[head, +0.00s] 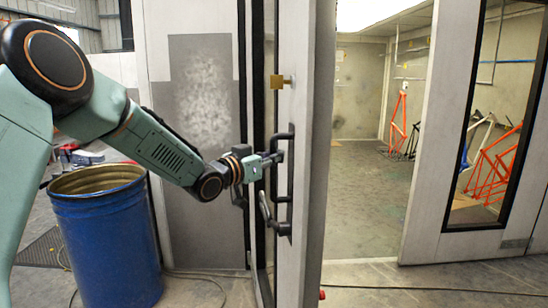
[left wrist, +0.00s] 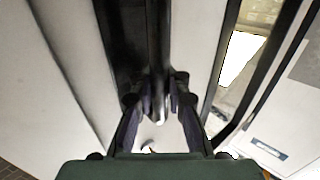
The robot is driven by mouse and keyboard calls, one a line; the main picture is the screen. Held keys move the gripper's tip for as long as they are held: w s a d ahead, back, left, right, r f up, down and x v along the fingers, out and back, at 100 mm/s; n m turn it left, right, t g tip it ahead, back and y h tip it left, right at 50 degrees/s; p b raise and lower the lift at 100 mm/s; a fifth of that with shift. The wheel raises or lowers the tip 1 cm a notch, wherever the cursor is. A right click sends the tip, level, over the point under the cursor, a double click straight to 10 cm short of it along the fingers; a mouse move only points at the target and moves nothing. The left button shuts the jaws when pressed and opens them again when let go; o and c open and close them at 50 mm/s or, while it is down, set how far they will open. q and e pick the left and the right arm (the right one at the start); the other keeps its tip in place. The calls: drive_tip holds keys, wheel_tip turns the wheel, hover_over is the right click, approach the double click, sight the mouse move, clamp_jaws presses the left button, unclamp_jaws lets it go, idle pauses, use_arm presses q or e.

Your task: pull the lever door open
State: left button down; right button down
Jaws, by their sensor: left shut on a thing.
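The door (head: 312,120) is a pale leaf with a dark glazed strip, seen nearly edge-on and standing open beside a clear doorway. A black upright pull handle (head: 290,180) is on its face. My left gripper (head: 277,158) reaches in from the left and is shut on the pull handle. In the left wrist view, a dark bar (left wrist: 158,50) runs between the two fingers of the left gripper (left wrist: 160,95). My right gripper is not in view.
A blue drum (head: 108,245) stands under my left arm. A brass-coloured fitting (head: 281,82) juts from the door above the handle. Cables lie on the floor. Orange bicycle frames (head: 492,170) stand inside the room, whose near floor is clear.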

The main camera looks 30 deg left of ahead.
use_arm(q)
drive_tip(key=shift+d+f, duration=0.15)
drive_tip(key=shift+d, duration=0.15)
drive_tip(key=c, duration=1.7)
unclamp_jaws()
drive_tip(key=shift+c, duration=0.2)
drive_tip(key=o, duration=0.4)
drive_tip(key=shift+s+d+r, duration=0.1)
drive_tip(key=shift+s+r, duration=0.15)
drive_tip(key=shift+r, duration=0.05)
drive_tip(key=v, duration=0.7)
drive_tip(key=shift+w+a+f, duration=0.1)
drive_tip(key=shift+a, duration=0.2)
drive_tip(key=shift+d, duration=0.15)
drive_tip(key=shift+s, duration=0.25)
drive_tip(key=shift+w, duration=0.1)
